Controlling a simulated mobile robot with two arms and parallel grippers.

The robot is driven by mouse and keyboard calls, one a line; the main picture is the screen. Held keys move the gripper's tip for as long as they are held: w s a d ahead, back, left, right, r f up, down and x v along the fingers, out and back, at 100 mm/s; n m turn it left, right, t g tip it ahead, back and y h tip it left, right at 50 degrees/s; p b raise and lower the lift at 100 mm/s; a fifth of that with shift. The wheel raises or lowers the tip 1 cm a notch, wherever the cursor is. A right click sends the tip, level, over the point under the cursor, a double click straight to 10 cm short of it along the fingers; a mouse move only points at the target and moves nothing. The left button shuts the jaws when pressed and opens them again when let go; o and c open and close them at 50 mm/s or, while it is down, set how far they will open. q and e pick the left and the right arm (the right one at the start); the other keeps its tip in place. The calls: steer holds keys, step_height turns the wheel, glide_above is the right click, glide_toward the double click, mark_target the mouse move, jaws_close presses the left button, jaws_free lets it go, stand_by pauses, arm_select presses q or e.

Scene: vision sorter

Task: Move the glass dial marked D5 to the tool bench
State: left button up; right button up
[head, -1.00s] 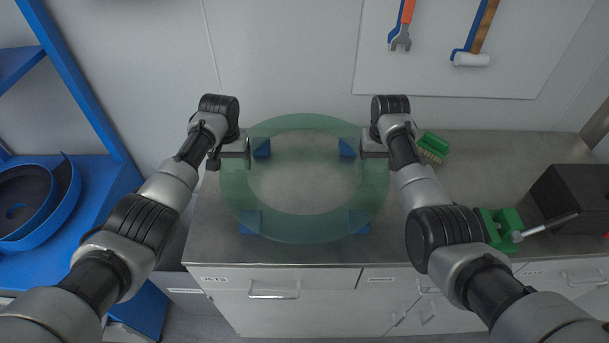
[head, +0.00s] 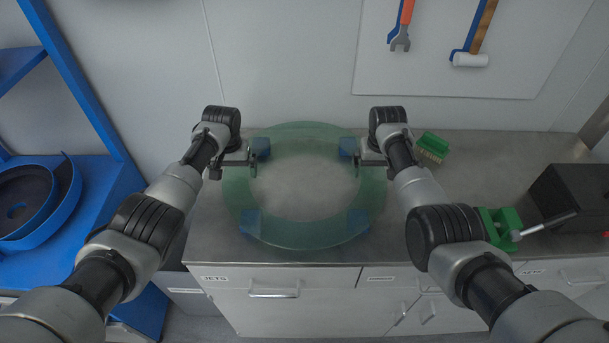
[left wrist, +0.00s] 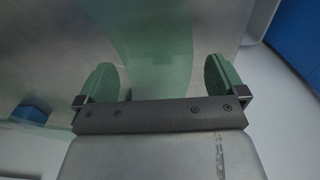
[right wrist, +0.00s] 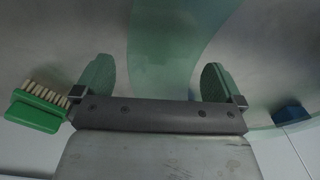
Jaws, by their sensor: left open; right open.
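The glass dial (head: 305,232) is a pale green, see-through ring lying flat over the steel bench top, on several blue support blocks (head: 250,223). No D5 mark is readable. My left gripper (head: 258,160) is open at the ring's upper left side. My right gripper (head: 358,160) is open at its upper right side. In the left wrist view the green glass band (left wrist: 160,60) runs between the spread fingers. The right wrist view shows the glass (right wrist: 160,60) between spread fingers too. I cannot tell whether any finger touches the glass.
The steel bench (head: 480,165) holds a green brush (head: 433,147), a green vise (head: 500,227) and a black box (head: 575,197) on the right. A blue shelf rack (head: 100,175) with a round blue holder (head: 65,205) stands left. A tool board (head: 450,75) hangs behind.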

arm_select(q)
step_height(320, 180, up, 12)
arm_select(e)
step_height(320, 180, up, 12)
stand_by(0.9)
arm_select(q)
steer(key=shift+f, duration=0.15)
arm_select(e)
steer(key=shift+f, duration=0.1)
